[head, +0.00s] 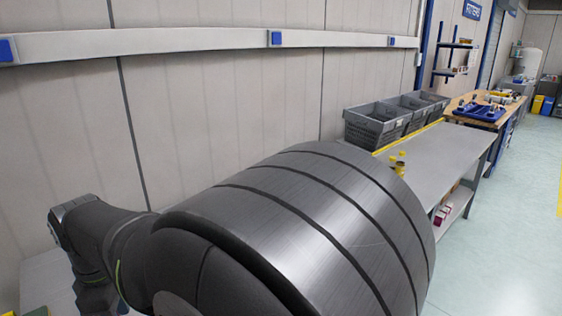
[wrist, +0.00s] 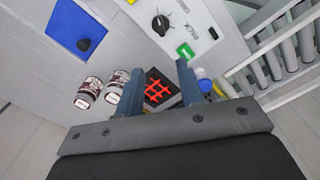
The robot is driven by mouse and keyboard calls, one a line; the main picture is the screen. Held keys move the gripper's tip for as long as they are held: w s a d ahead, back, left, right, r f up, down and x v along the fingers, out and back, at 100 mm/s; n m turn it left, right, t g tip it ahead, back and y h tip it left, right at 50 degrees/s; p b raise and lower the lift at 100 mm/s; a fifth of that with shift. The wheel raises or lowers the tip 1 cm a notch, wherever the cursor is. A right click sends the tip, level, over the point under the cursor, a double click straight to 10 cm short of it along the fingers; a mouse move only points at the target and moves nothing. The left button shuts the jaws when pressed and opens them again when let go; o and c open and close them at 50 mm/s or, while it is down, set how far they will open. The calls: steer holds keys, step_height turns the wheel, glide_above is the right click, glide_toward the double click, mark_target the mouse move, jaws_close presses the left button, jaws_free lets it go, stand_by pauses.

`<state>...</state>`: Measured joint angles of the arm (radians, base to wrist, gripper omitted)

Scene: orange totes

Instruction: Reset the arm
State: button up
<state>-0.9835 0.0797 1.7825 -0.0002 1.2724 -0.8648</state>
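My gripper (wrist: 159,72) shows in the wrist view with its two blue-grey fingers apart and nothing clearly held between them. Beyond the fingers is a black item with a red grid (wrist: 159,90); it appears to lie past the fingertips rather than in their grip. In the head view, my own dark grey arm links fill the lower middle, and the gripper is not visible there.
In the wrist view, two jars (wrist: 88,93) lie left of the fingers, a control panel (wrist: 172,22) is above, and a roller conveyor (wrist: 285,50) is at right. The head view shows grey crates (head: 376,124) beside a grey bench (head: 440,160), with open floor at right.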

step_height(320, 180, down, 18)
steer(key=shift+d+r, duration=0.1)
steer(key=shift+r, duration=0.15)
steer(key=shift+f, duration=0.15)
steer(key=m, duration=0.6)
steer(key=shift+m, duration=0.4)
steer(key=m, duration=0.5)
steer(key=shift+m, duration=0.4)
